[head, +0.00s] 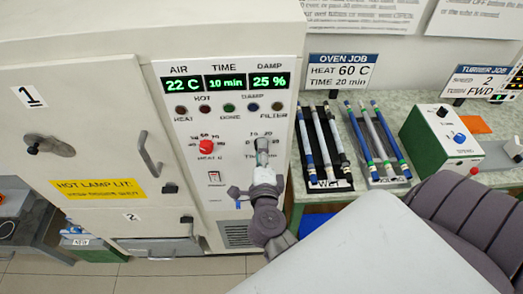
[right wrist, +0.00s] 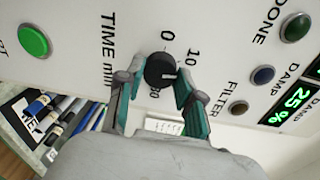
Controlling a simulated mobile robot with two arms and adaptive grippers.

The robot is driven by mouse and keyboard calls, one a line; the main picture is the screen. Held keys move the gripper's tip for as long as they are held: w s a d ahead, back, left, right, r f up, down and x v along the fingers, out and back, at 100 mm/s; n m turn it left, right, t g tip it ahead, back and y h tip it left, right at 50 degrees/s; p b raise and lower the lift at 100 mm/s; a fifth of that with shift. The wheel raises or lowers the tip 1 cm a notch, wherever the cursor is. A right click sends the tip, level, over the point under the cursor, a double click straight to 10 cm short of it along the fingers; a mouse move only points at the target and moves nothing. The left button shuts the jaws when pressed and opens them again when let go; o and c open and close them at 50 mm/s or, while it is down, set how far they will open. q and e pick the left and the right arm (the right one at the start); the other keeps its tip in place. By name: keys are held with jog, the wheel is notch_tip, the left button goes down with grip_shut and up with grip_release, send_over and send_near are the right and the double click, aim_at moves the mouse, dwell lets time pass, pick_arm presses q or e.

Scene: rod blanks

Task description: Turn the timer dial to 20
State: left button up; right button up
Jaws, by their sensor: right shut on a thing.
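The black timer dial (right wrist: 159,70) shows in the right wrist view, with a white pointer mark and the numbers 0, 10 and 30 visible around it. My right gripper (right wrist: 160,82) is shut on the dial, with one teal-padded finger on each side. In the head view my right gripper (head: 262,160) is at the front panel and mostly hides the dial. The TIME display (head: 226,82) reads 10 min. My left gripper is not in view.
The red heat knob (head: 206,146) and a switch (head: 214,178) are left of the dial. A row of lamps (head: 228,108) is above. Racks of rods (head: 325,184) and a green-and-white control box (head: 442,138) stand on the bench at right.

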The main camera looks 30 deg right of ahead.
aim_at(261, 115)
jog(key=m, duration=0.5)
jog(key=shift+m+y+b, duration=0.3)
jog(key=shift+b, duration=0.1)
dwell(0.4)
jog(key=o, duration=1.2)
jog(key=shift+c, duration=0.2)
jog(key=shift+r, duration=0.1)
jog(key=shift+m, duration=0.3)
notch_tip(261, 115, up, 10)
jog(key=shift+s+d+f, duration=0.1)
jog(key=shift+s+f, duration=0.05)
jog(key=shift+w, duration=0.2)
